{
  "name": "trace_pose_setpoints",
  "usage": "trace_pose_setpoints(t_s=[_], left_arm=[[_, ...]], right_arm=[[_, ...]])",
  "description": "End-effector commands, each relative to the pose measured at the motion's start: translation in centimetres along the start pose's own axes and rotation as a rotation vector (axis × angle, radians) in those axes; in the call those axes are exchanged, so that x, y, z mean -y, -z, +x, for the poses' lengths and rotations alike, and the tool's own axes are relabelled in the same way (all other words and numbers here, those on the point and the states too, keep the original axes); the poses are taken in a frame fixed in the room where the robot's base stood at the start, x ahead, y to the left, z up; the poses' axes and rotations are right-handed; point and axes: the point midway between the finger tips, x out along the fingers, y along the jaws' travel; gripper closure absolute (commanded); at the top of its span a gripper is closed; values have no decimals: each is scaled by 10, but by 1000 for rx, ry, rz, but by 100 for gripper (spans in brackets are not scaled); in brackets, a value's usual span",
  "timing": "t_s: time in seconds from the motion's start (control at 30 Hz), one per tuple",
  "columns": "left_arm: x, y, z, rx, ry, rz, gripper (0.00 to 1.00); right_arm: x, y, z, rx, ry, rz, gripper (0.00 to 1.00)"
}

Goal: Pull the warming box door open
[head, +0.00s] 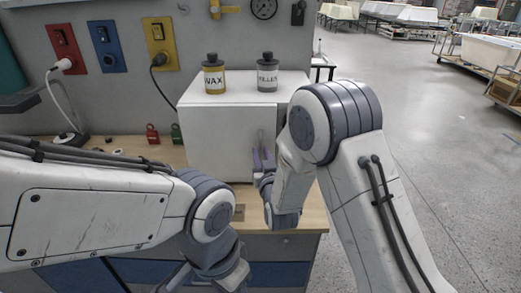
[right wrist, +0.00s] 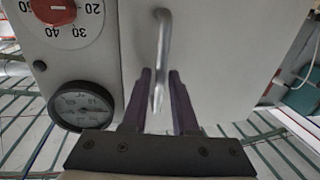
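The warming box (head: 215,143) is a white box on the wooden bench, and its door looks shut. Its metal handle (head: 262,139) also shows in the right wrist view (right wrist: 161,45), upright on the pale door. My right gripper (head: 263,160) is at the handle. In the right wrist view its two purple fingers (right wrist: 161,100) stand apart, one on each side of the handle's lower end, with small gaps showing. My left arm comes in from the left, low in front of the bench; its fingers are out of the picture.
A wax bottle (head: 214,77) and a filler bottle (head: 267,75) stand on the box. A red dial (right wrist: 52,10) and a round gauge (right wrist: 81,106) are on its front. Small padlocks (head: 152,134) lie left of it. Open floor (head: 440,150) lies to the right.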

Motion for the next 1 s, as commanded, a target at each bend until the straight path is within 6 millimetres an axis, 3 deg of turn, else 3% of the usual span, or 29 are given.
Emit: trace_pose_setpoints(t_s=[0.37, 0.43, 0.47, 1.0], left_arm=[[0, 0, -2, 0, 0, 0, 50], [0, 0, -2, 0, 0, 0, 50], [0, 0, -2, 0, 0, 0, 50], [0, 0, -2, 0, 0, 0, 50]], right_arm=[[0, -1, 8, 1, 0, 0, 73], [0, -1, 7, 1, 0, 0, 96], [0, -1, 7, 1, 0, 0, 100], [0, 0, 7, 0, 0, 0, 100]])
